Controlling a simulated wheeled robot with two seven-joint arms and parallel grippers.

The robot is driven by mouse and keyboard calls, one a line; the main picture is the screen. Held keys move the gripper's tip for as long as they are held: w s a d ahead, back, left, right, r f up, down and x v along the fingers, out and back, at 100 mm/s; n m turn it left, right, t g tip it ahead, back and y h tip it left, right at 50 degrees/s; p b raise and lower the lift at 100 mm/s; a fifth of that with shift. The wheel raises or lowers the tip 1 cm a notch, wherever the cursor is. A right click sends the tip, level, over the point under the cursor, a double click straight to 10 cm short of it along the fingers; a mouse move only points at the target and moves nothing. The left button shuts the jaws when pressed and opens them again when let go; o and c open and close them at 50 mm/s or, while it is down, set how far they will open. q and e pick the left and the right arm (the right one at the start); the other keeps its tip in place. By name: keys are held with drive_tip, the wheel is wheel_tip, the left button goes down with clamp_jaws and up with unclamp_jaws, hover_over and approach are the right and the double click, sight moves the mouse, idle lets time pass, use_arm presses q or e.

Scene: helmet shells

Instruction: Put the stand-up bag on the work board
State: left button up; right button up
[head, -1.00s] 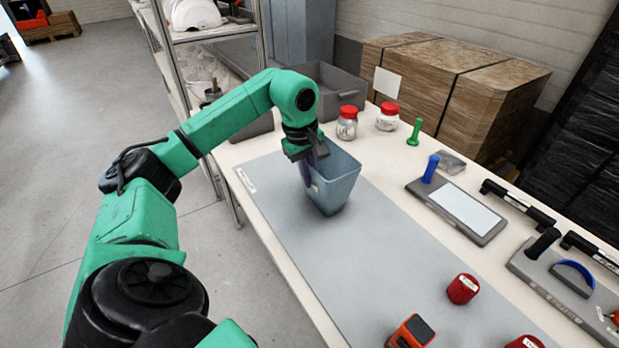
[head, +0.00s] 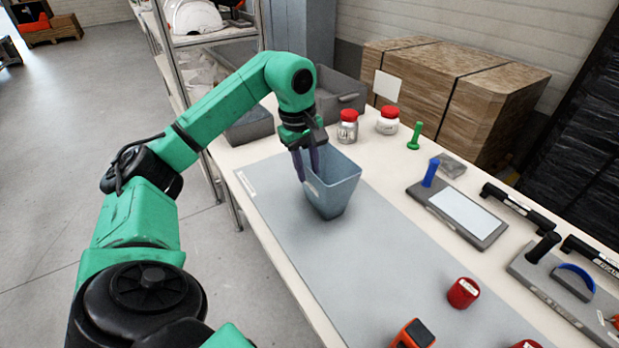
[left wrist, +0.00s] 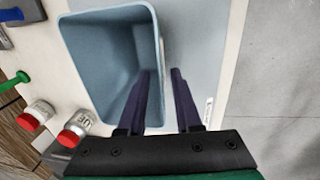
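A blue-grey, open-topped, tapered container (head: 333,190), which may be the stand-up bag, stands upright on the grey mat-like work board (head: 375,255) near its far left end. It also shows in the left wrist view (left wrist: 100,50), with its inside empty as far as I can see. My left gripper (head: 306,168) is at the container's left rim. Its dark fingers are open (left wrist: 160,75), one inside the container and one outside, with the wall between them and a gap to each side. My right gripper is not in view.
Two red-lidded jars (head: 348,125) and a grey bin (head: 340,95) stand behind the container. A green-handled tool (head: 415,136) and a blue-knobbed board (head: 460,215) lie to the right. Red cylinders (head: 463,293) and an orange device (head: 412,334) are nearer. The mat's middle is clear.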

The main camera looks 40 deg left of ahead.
use_arm(q)
wheel_tip(320, 180, up, 8)
drive_tip(key=s+p, duration=0.1)
drive_tip(key=shift+a+p, duration=0.15)
drive_tip(key=shift+p, duration=0.15)
drive_tip(key=shift+s, duration=0.1)
